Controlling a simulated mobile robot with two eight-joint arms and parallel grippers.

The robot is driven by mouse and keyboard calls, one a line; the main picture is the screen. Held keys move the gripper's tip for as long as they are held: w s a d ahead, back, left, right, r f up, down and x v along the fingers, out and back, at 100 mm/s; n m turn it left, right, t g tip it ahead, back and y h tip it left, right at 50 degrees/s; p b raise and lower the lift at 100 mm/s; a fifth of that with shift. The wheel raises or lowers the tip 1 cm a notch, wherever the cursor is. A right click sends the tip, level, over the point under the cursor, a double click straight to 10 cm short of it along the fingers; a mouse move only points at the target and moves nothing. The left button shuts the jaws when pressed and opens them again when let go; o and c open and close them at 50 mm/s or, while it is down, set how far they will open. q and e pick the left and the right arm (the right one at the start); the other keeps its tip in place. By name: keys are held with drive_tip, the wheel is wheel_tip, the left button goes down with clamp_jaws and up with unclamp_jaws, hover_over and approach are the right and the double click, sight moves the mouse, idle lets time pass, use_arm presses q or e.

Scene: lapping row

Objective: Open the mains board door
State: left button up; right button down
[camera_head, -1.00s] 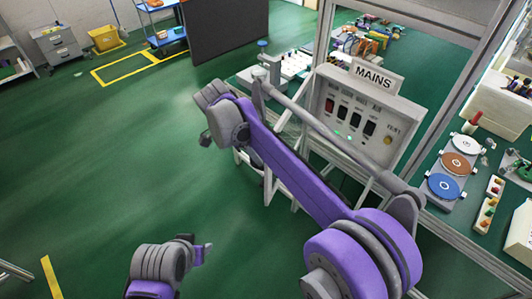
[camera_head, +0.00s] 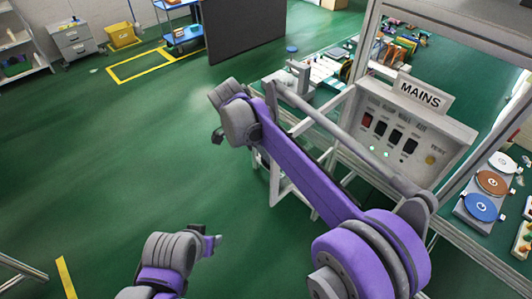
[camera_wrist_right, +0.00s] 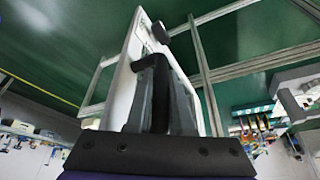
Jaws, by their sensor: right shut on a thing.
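The mains board (camera_head: 400,150) is a pale box with a MAINS sign, dark and red switches and small green lights, at the right of the head view. My right arm crosses in front of its lower left side. In the right wrist view my right gripper (camera_wrist_right: 160,95) is shut on a black handle (camera_wrist_right: 152,64), beside a pale panel (camera_wrist_right: 125,80) seen nearly edge-on. I cannot tell how far the door stands open. My left gripper (camera_head: 210,243) is at the lower left of the head view, away from the board; its jaws are unclear.
A metal frame post (camera_head: 365,45) stands beside the board. Benches with discs (camera_head: 492,183) and small parts lie behind and right. A dark screen (camera_head: 245,30), blue trolley (camera_head: 182,35) and yellow bin (camera_head: 123,36) stand at the back. Green floor (camera_head: 100,170) at left is clear.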

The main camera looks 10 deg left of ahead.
drive_tip(key=shift+a+f, duration=0.1)
drive_tip(key=shift+f, duration=0.05)
drive_tip(key=c, duration=0.8)
unclamp_jaws()
use_arm(q)
drive_tip(key=shift+w, duration=0.1)
drive_tip(key=shift+w+r+p, duration=0.35)
drive_tip(key=shift+r+p, duration=0.15)
drive_tip(key=shift+r, duration=0.2)
use_arm(e)
drive_tip(key=w+v, duration=0.1)
drive_tip(key=v, duration=0.9)
drive_tip(key=shift+s+r, duration=0.45)
drive_tip(key=shift+r, duration=0.1)
